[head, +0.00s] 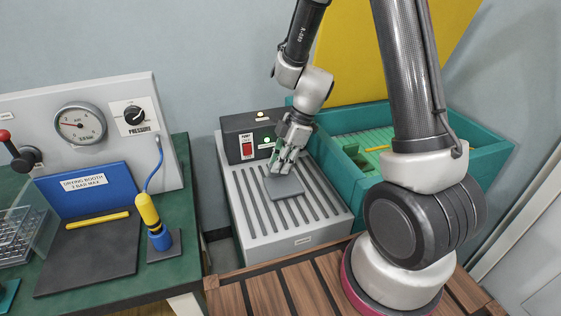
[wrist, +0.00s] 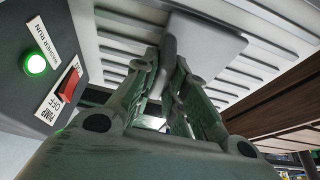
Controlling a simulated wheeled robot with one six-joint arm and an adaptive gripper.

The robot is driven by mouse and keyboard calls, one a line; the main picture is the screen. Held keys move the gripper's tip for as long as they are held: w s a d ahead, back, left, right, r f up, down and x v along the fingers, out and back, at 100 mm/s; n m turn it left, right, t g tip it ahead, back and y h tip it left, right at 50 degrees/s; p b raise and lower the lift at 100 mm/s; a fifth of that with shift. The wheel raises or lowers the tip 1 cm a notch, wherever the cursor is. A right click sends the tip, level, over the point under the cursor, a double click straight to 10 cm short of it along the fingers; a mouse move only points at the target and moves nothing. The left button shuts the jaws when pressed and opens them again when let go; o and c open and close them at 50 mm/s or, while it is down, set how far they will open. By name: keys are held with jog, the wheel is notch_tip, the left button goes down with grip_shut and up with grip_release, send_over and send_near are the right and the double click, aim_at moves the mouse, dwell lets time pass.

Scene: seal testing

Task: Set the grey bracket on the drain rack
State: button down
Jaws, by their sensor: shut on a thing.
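The grey bracket (head: 285,188) is a flat plate over the slotted grey rack (head: 308,226), which looks like the drain rack. My gripper (head: 285,165) is above the plate at its far side, pointing down. In the wrist view my gripper (wrist: 168,72) is shut on an upright part of the bracket (wrist: 205,38), between its fingertips. The plate lies roughly flat, close to the slats. I cannot tell whether it rests on them or is just above. The fingers hide part of the bracket.
A dark control box (head: 246,140) with a red switch (wrist: 68,84) and a lit green lamp (wrist: 35,63) stands at the rack's back. A teal bin (head: 487,160) is at the right. A green bench (head: 180,235) with a pressure panel (head: 100,110) is at the left.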

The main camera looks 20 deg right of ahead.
jog(key=shift+f, duration=0.2)
dwell(0.3)
jog(key=c, duration=1.4)
grip_release()
jog(key=shift+o, duration=0.2)
jog(key=shift+r, duration=0.1)
jog(key=shift+r, duration=2.9)
